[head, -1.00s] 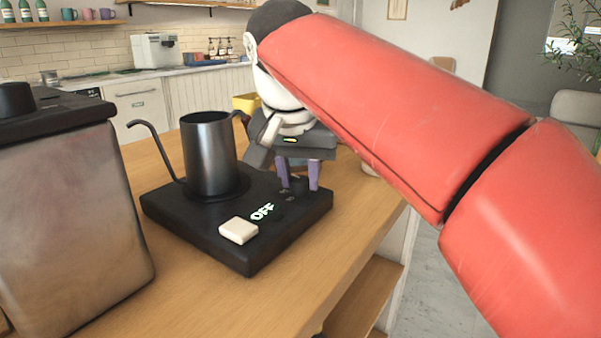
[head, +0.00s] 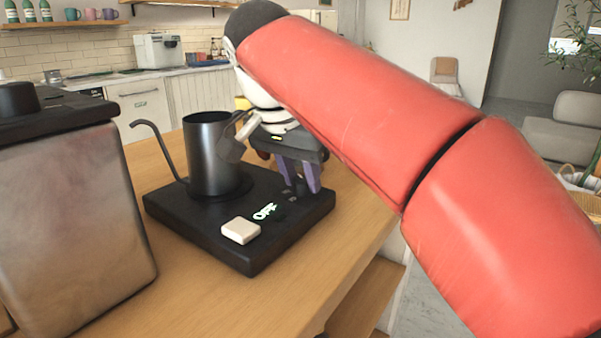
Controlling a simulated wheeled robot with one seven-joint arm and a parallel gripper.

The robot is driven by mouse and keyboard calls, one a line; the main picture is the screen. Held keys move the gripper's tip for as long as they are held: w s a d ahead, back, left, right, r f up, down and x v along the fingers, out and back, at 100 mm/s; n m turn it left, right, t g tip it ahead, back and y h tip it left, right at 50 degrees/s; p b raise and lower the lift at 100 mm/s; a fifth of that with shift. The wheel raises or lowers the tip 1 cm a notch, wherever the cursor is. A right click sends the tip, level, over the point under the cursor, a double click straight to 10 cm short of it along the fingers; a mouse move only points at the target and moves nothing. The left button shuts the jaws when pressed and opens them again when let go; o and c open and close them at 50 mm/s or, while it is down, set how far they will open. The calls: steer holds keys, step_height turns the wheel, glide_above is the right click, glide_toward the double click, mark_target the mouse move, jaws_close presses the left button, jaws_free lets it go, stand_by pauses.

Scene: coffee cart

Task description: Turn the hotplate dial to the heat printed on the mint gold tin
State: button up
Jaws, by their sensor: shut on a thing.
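The black hotplate (head: 195,215) sits on the wooden counter, and its lit display (head: 265,211) reads OFF. My gripper (head: 300,190) points down at the back right of the hotplate, its purple fingers slightly tilted. It is shut on what appears to be the hotplate dial, which is mostly hidden by the fingers and dark against the plate. I cannot make out the dial's marks. No mint gold tin is visible in this view.
A dark metal kettle (head: 209,155) with a thin spout stands on the hotplate, close to my wrist. A small white block (head: 240,230) lies at the plate's front. A large metal-sided machine (head: 75,220) stands at left. Bare counter (head: 310,265) lies in front.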

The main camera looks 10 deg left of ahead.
mark_target(289, 203)
steer(key=o, duration=1)
steer(key=shift+c, duration=0.2)
steer(key=v, duration=0.7)
steer(key=shift+s+r, duration=0.2)
steer(key=shift+r, duration=0.15)
steer(key=shift+a, duration=0.1)
